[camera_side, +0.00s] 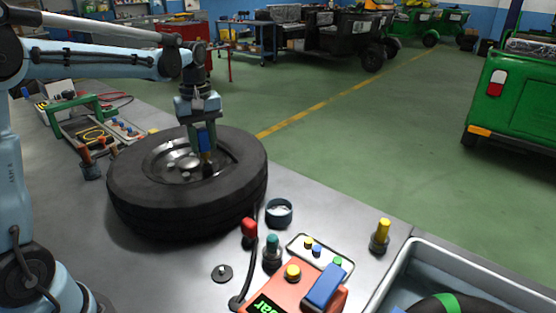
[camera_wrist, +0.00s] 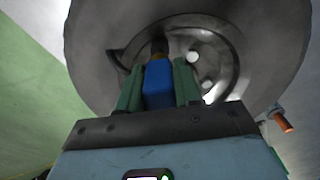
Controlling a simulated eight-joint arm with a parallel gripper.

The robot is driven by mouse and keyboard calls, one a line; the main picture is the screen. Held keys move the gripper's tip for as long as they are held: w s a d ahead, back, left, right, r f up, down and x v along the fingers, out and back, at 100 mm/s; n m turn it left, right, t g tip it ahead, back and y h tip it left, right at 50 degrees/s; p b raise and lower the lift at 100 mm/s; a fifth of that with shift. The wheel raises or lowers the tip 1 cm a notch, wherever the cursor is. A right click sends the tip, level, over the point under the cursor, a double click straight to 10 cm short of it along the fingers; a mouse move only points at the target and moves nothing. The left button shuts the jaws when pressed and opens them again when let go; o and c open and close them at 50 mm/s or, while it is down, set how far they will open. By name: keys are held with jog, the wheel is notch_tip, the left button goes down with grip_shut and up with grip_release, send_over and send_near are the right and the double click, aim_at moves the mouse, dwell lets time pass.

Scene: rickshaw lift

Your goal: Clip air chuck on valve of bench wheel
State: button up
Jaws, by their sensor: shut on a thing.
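The bench wheel (camera_side: 190,215) lies flat on the grey bench, a black tyre around a grey rim (camera_side: 163,153). My gripper (camera_side: 205,145) points down over the right part of the rim. It is shut on the air chuck (camera_side: 203,137), a blue body with a brass-coloured lower end. In the wrist view the blue chuck (camera_wrist: 158,84) sits between my gripper's green fingers (camera_wrist: 157,88), its brass tip (camera_wrist: 159,47) against or just over the wheel's rim (camera_wrist: 205,60). The valve is hidden behind the chuck, so I cannot tell whether they touch.
An orange inflator box (camera_side: 290,288) with a blue part stands at the front, by a red-topped lever (camera_side: 249,230) and a dark round cup (camera_side: 279,212). A grey bin (camera_side: 465,262) is at front right. A tool tray (camera_side: 100,128) lies behind the wheel.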

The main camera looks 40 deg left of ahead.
jog(key=shift+f, duration=0.75)
dwell(0.4)
jog(key=shift+r, duration=1.35)
jog(key=shift+f, duration=1.35)
dwell(2.2)
jog(key=o, duration=1.3)
jog(key=shift+o, duration=0.2)
jog(key=shift+r, duration=3.5)
